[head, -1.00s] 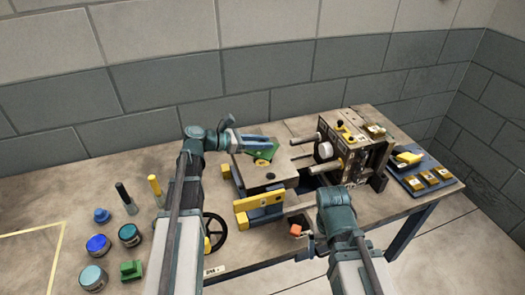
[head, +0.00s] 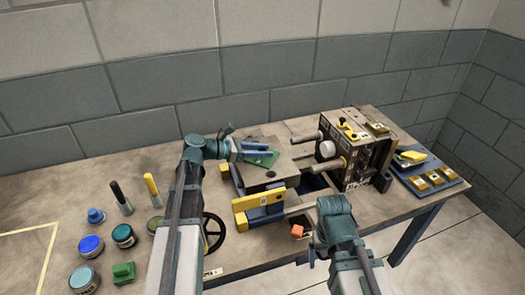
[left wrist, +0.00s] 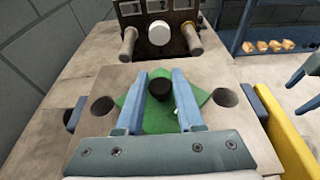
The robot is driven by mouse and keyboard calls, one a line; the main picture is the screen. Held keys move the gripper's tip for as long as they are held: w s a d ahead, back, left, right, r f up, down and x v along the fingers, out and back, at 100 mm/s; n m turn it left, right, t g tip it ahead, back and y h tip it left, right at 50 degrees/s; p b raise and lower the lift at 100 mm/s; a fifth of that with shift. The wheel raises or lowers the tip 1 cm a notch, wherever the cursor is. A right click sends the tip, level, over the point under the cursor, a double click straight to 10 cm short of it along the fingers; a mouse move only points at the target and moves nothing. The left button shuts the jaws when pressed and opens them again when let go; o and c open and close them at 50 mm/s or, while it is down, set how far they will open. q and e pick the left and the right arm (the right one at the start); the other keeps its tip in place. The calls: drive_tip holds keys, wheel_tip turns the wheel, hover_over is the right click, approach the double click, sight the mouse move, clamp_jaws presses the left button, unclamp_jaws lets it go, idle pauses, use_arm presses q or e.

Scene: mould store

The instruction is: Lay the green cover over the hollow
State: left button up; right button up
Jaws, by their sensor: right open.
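The green cover (head: 266,160) lies on the top face of a grey block (head: 245,168) on the bench. In the left wrist view the cover (left wrist: 158,119) looks flat, with a dark round knob (left wrist: 160,89) at its middle. My left gripper (head: 268,149) reaches over it from the left. Its blue fingers (left wrist: 159,75) stand on both sides of the knob and appear closed against it. The hollow is not visible; the cover hides where it was seen. My right gripper (head: 311,250) is open near the bench's front edge, away from the cover.
A machine with rods (head: 360,150) stands right of the block. A yellow bar (head: 242,203) and an orange cube (head: 297,231) are in front. Jars (head: 91,245) and two upright rods stand at left. A blue tray (head: 440,185) with yellow pieces is at far right.

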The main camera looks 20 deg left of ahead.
use_arm(q)
drive_tip(key=o, duration=0.3)
drive_tip(key=shift+r, duration=0.1)
drive_tip(key=shift+r+p, duration=0.25)
drive_tip(key=shift+p, duration=0.05)
drive_tip(key=shift+r+p, duration=0.45)
drive_tip(key=p+v, duration=0.3)
drive_tip(key=v, duration=0.9)
drive_tip(key=shift+f, duration=0.15)
